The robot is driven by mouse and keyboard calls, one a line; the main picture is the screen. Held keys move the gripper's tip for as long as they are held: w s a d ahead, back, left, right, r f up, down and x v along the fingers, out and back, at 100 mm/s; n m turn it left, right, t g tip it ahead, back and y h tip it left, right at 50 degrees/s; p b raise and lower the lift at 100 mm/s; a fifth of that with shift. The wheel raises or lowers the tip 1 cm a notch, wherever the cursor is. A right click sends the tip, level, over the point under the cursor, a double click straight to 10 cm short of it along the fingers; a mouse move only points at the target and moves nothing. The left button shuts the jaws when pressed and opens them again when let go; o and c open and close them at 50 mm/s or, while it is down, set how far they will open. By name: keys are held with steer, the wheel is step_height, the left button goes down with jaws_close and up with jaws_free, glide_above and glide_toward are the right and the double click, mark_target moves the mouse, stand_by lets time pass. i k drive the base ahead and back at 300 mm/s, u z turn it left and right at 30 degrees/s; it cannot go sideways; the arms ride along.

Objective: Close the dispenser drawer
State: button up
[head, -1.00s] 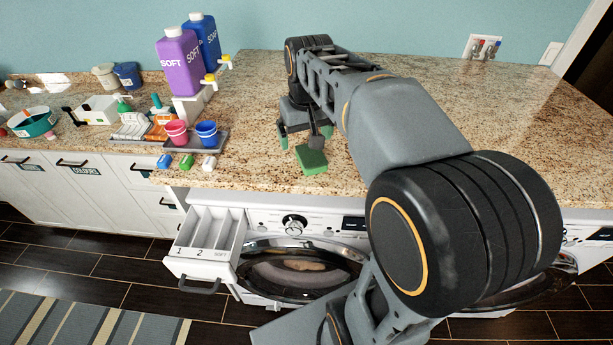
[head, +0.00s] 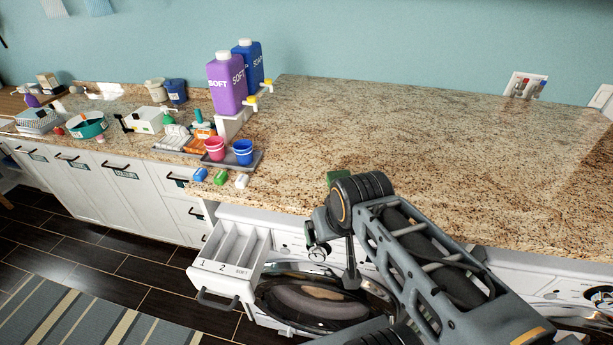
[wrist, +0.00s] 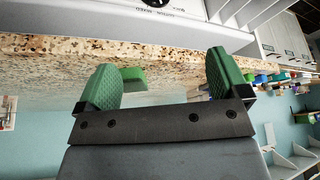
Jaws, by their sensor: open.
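The dispenser drawer (head: 222,281) is pulled out of the washer's front at lower left in the head view. It is white with open compartments, marked 1, 2 and SOFT, and a dark handle (head: 217,302). It also shows in the wrist view (wrist: 240,12) at the top, partly cut off. My gripper (wrist: 163,80) is open and empty in the wrist view, its two green fingers apart. In the head view it is mostly hidden by my arm, near the washer's dial, to the right of the drawer and apart from it.
A green block (head: 338,178) lies near the counter's front edge by my wrist; it also shows in the wrist view (wrist: 132,78). A tray (head: 240,166) with pink and blue cups stands on the granite counter (head: 400,140). The washer door (head: 322,298) is below my arm.

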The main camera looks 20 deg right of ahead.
mark_target(230, 263)
steer(key=z, duration=0.05)
steer(key=k, duration=0.5)
steer(key=u, duration=0.5)
steer(key=i, duration=0.3)
steer(key=u, duration=0.6)
steer(key=k, duration=0.5)
steer(key=u, duration=1.15)
steer(key=i, duration=0.4)
steer(key=u, duration=0.45)
